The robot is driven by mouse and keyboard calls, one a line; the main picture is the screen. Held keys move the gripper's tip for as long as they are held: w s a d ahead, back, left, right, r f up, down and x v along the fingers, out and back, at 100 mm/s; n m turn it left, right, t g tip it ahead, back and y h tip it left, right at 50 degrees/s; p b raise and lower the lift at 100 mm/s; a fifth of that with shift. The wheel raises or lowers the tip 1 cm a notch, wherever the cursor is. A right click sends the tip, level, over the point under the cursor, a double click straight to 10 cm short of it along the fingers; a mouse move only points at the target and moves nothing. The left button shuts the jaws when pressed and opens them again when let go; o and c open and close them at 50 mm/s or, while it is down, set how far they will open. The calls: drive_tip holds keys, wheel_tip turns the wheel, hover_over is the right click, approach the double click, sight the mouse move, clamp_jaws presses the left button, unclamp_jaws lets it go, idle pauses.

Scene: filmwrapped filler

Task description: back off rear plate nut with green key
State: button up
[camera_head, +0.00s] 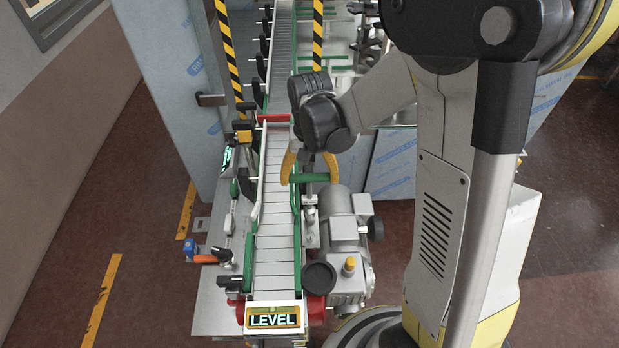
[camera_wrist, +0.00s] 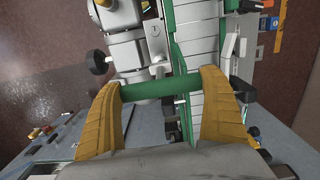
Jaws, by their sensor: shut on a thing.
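My gripper (camera_head: 310,179) has its yellow fingers shut on the green key (camera_head: 316,178), above the right rail of the conveyor. In the wrist view the key's green crossbar (camera_wrist: 160,87) runs between the two yellow fingers of my gripper (camera_wrist: 160,80). A grey metal piece (camera_wrist: 157,71) shows just beyond the bar, in line with its middle. I cannot tell whether the key's lower end sits on a nut. The rear plate nut cannot be made out in either view.
The slatted conveyor (camera_head: 277,210) has green side rails and a LEVEL sign (camera_head: 273,320) at its near end. A grey motor (camera_head: 345,245) stands right of it. An orange-handled tool (camera_head: 212,257) and a blue item (camera_head: 190,247) are at the left. Striped posts (camera_head: 318,35) rise behind.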

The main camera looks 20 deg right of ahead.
drive_tip(key=shift+f, duration=0.2)
drive_tip(key=shift+f+b, duration=0.8)
drive_tip(key=shift+b, duration=0.1)
drive_tip(key=shift+f, duration=0.1)
drive_tip(key=shift+n+b, duration=0.65)
drive_tip(key=shift+n, duration=0.95)
drive_tip(key=shift+d+n+b, duration=0.1)
drive_tip(key=shift+n+b, duration=0.4)
drive_tip(key=shift+n, duration=1.1)
